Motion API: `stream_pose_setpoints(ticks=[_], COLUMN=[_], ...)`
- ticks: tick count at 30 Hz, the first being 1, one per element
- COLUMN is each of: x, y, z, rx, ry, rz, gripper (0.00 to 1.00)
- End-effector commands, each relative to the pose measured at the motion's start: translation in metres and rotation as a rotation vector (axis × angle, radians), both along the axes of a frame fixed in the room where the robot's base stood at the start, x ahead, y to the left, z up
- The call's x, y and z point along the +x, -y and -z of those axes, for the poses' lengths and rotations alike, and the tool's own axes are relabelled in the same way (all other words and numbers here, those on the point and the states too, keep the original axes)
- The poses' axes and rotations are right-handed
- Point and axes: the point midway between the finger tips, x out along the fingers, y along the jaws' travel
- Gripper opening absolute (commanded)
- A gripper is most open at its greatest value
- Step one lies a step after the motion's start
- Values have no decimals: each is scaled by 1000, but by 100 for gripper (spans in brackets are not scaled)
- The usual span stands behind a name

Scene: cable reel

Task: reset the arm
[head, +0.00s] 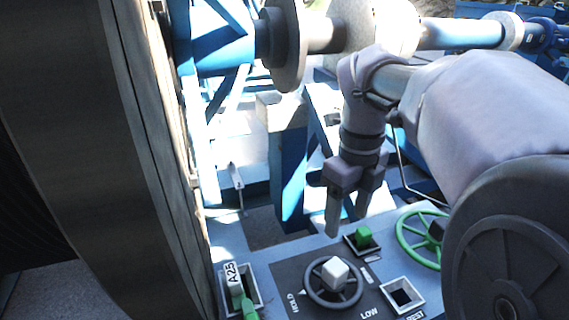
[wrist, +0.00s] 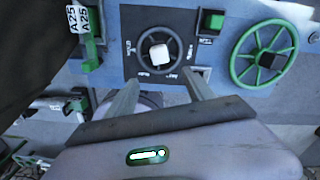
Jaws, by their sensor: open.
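My gripper (head: 347,210) hangs from my arm with its fingers pointing down, above the far edge of a control panel (head: 262,268). Its two fingers are apart with nothing between them. In the wrist view my gripper (wrist: 162,88) shows both fingers spread, below a dark dial (wrist: 179,44) with a white square knob (wrist: 159,54). The same white knob (head: 335,272) shows in the head view, in front of the fingers and apart from them.
A green square button (head: 364,237) and a green handwheel (head: 409,238) sit right of the dial. A green lever tagged A25 (head: 236,275) stands at left. A large dark reel (head: 75,130) fills the left side. Blue steel framework (head: 291,170) stands behind the panel.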

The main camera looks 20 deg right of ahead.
Motion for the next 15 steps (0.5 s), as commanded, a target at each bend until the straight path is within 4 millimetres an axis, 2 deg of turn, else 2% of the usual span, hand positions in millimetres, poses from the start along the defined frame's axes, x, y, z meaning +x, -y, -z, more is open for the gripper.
stream_pose_setpoints(ticks=[5, 7, 8, 11, 12, 15], x=[-2, -11, -17, -46, -58, -84], y=[-4, -20, -30, -73, -89, -120], z=[2, 13, 20, 53, 68, 102], rx=[0, -2, -8, -73, -121, -274], ry=[10, 52, 82, 216, 269, 373], rz=[-43, -243, -387, -1000, -1247, -1781], gripper=[62, 62, 62, 62, 62, 62])
